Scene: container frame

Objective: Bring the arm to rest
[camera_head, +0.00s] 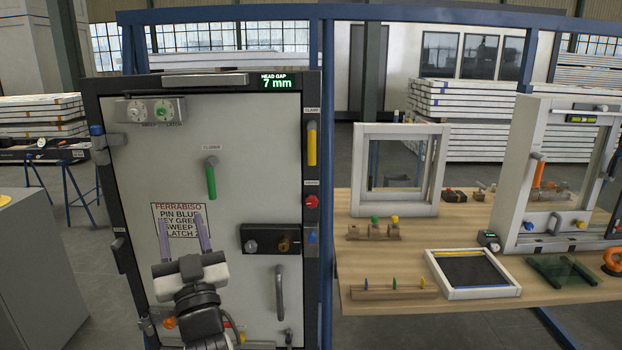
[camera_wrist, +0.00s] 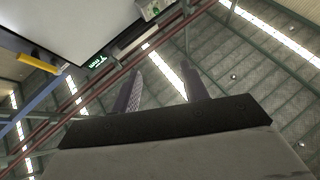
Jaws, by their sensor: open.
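My gripper (camera_head: 187,236) is in front of the lower left part of the grey door panel (camera_head: 245,130) in the head view. Its two purple-grey fingers point up and stand apart with nothing between them. They overlap the paper sign (camera_head: 172,212) in the picture; I cannot tell the gap to the door. In the wrist view my gripper (camera_wrist: 160,88) is also open and empty, with the ceiling beyond it. The yellow handle (camera_wrist: 38,63) and the top of the door frame show at the upper left there.
A wooden table (camera_head: 385,293) with window frames and small parts stands to the right. A grey cabinet (camera_head: 38,275) stands at the left.

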